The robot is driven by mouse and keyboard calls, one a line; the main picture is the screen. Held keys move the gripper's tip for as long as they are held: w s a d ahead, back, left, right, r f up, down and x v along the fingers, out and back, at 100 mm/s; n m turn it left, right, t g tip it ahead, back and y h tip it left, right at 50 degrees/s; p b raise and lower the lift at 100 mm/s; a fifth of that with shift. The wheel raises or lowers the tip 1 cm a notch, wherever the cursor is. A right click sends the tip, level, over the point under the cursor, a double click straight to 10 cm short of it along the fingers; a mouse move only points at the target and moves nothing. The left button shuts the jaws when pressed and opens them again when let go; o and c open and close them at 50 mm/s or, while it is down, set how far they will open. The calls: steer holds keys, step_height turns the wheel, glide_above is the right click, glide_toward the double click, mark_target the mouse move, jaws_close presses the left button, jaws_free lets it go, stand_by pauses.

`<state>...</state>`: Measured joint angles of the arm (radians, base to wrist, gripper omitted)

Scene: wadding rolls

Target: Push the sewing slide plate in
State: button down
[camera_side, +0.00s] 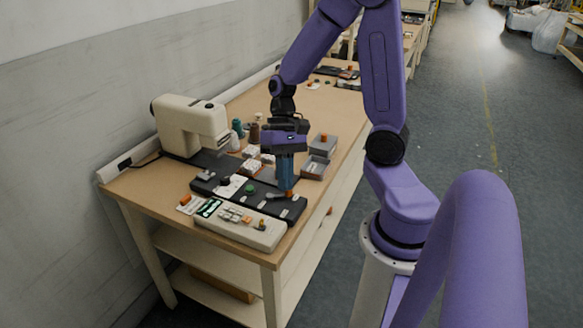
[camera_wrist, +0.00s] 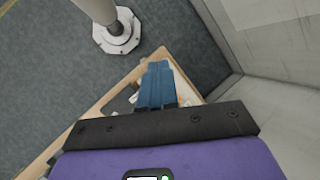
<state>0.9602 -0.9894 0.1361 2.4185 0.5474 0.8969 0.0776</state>
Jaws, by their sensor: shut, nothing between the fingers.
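My gripper (camera_side: 286,188) is shut and empty, its blue fingers pointing down at the right part of a long black panel (camera_side: 262,204) on the bench. The fingertips are close to a small grey and orange part (camera_side: 277,195) on that panel; I cannot tell whether they touch it. The panel also carries a white plate (camera_side: 231,187) and a green button (camera_side: 249,187). I cannot tell for sure which part is the slide plate. In the wrist view the blue fingers (camera_wrist: 157,68) are together and hide much of the bench beneath.
A cream sewing machine (camera_side: 190,124) stands at the back left. A cream control box (camera_side: 240,226) lies in front of the black panel. Thread spools (camera_side: 254,133) and grey bins (camera_side: 315,167) stand behind and to the right. The bench (camera_side: 140,192) has bare room at its left front.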

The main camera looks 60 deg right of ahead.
mark_target(252, 160)
steer(key=w+d+f+m+t+y, duration=0.2)
steer(key=d+m+t, duration=0.1)
steer(key=d+m, duration=0.4)
steer(key=w+d+f+m+t+y, duration=0.1)
steer(key=w+d+f+m+t, duration=0.15)
steer(key=d+m, duration=0.35)
steer(key=s+d+f+m+t+h, duration=0.2)
steer(key=s+d+m+t, duration=0.1)
steer(key=d+m, duration=0.4)
steer(key=s+d+f+m+t+h, duration=0.1)
steer(key=s+d+f+m+t, duration=0.15)
steer(key=d+m, duration=0.45)
steer(key=shift+n, duration=0.8)
steer(key=x, duration=0.3)
steer(key=d+x, duration=0.1)
steer(key=x, duration=0.5)
steer(key=shift+w+d+f, duration=0.2)
steer(key=shift+w+f, duration=0.1)
steer(key=shift+w, duration=0.35)
steer(key=shift+w+a, duration=0.25)
steer(key=shift+w, duration=0.3)
steer(key=shift+w+a, duration=0.25)
steer(key=shift+w, duration=0.3)
steer(key=shift+w+a, duration=0.35)
steer(key=shift+w, duration=0.35)
steer(key=w, duration=1.5)
steer(key=shift+r, duration=0.1)
